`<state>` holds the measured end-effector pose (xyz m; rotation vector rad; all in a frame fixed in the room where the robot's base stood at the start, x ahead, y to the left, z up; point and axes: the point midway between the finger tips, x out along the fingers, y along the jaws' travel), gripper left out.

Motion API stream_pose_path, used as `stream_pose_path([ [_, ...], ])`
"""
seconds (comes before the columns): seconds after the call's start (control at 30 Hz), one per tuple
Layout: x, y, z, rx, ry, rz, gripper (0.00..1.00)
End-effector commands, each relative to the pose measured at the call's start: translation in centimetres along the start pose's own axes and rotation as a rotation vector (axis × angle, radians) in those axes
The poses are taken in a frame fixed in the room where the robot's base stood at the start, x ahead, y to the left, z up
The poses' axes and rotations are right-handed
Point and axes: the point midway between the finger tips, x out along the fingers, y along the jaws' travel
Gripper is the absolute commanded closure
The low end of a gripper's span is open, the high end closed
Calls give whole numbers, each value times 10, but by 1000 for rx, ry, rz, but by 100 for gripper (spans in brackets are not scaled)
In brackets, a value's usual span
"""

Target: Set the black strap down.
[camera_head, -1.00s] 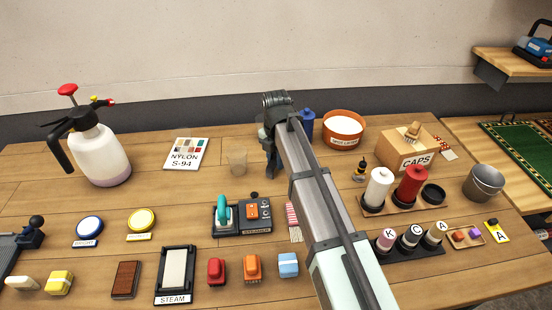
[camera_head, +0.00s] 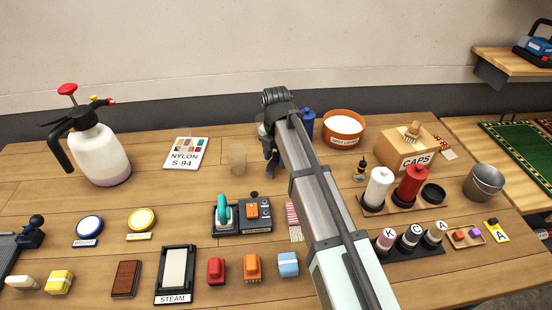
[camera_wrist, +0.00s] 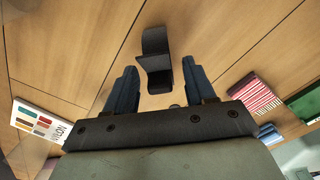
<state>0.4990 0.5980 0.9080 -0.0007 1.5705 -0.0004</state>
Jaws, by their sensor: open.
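The black strap (camera_wrist: 155,60) shows in the wrist view as a bent dark piece over the wooden table. It lies between and just past the two fingertips of my gripper (camera_wrist: 158,70). The jaws are open, with a finger on either side of the strap and wood visible in the gaps. The strap is hidden there behind my arm and gripper.
A blue container (camera_head: 307,122) and an orange tub (camera_head: 343,128) stand to the right. A red-striped cloth (camera_wrist: 255,95) lies nearby. Bare wood surrounds the strap.

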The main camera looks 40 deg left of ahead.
Motion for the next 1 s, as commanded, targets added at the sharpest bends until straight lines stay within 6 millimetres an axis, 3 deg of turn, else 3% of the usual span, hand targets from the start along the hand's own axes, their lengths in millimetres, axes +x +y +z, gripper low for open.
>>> stream_pose_path([
  [0.5, -88, 1, 1, 0, -1, 1, 45],
  [0.73, -109, 0, 0, 0, 0, 0, 45],
  [1.0, -113, 0, 0, 0, 0, -1, 45],
])
